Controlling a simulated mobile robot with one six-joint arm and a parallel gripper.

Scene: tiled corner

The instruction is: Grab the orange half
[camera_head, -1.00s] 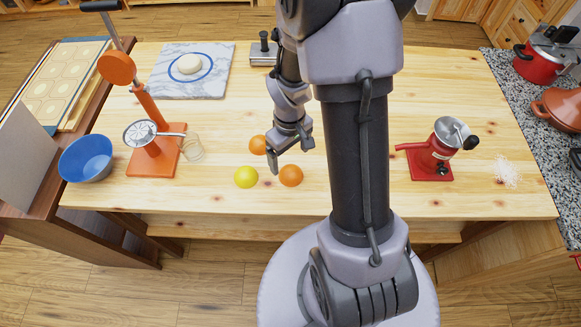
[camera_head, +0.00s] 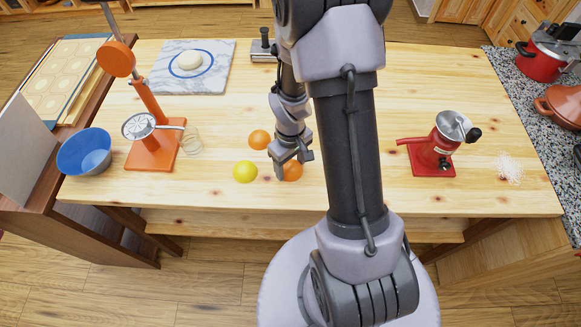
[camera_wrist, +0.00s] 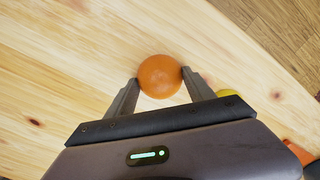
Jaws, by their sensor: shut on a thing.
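Two round orange pieces lie on the wooden table in the head view. The back one (camera_head: 258,139) stands clear of my gripper. The front one, the orange half (camera_head: 294,171), is partly hidden behind a finger of my gripper (camera_head: 286,168). In the wrist view this orange half (camera_wrist: 160,76) sits between the two fingertips of my gripper (camera_wrist: 158,84), which are shut on it at both sides. Its smooth peel dome shows; any cut face is hidden. It appears to be at table level.
A yellow lemon-like fruit (camera_head: 245,172) lies close to the left of the held piece. An orange press (camera_head: 152,153), a glass (camera_head: 192,142) and a blue bowl (camera_head: 85,154) stand further left. A red grinder (camera_head: 433,154) stands right. The table between is clear.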

